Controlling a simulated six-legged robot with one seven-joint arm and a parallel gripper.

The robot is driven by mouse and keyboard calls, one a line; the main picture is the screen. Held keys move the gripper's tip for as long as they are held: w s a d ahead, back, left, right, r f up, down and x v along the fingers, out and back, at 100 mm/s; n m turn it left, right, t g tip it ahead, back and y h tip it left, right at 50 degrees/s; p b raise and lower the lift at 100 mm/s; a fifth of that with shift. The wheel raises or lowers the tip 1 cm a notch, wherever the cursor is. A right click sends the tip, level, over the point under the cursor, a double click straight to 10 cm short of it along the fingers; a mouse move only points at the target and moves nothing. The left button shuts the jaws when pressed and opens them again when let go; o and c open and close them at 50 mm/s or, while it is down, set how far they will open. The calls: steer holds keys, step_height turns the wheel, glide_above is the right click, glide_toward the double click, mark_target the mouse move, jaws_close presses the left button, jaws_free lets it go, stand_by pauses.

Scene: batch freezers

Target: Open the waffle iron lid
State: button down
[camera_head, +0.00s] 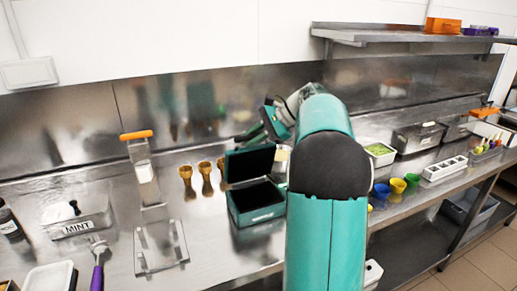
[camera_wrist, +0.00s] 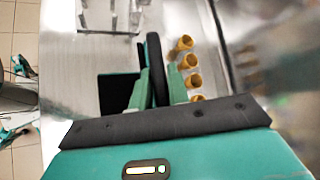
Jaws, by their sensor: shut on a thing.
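The waffle iron (camera_head: 256,215) is a teal box with a dark inside and a small label on its front, standing on the steel counter. Its dark lid (camera_head: 250,163) is raised, roughly upright at the back, leaving the inside exposed. In the wrist view, my gripper (camera_wrist: 158,75) has one teal finger on each side of the lid (camera_wrist: 155,58), shut on it. The dark inside of the waffle iron (camera_wrist: 112,92) shows left of the fingers.
Several golden cones (camera_head: 205,177) stand left of the waffle iron. A metal press with an orange handle (camera_head: 136,135) stands farther left, near a MINT tub (camera_head: 76,228). Coloured cups (camera_head: 397,186) and a green-filled tray (camera_head: 379,151) are to the right. A wall shelf (camera_head: 400,35) is above.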

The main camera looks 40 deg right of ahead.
steer(key=shift+w+d+r, duration=0.15)
steer(key=shift+w+d, duration=0.1)
steer(key=shift+w, duration=0.45)
steer(key=shift+w+d+r, duration=0.1)
steer(key=shift+w+d, duration=0.1)
steer(key=shift+w, duration=0.45)
steer(key=c, duration=1.4)
jaws_free()
steer(key=v, duration=1.3)
steer(key=shift+s+d+r, duration=0.25)
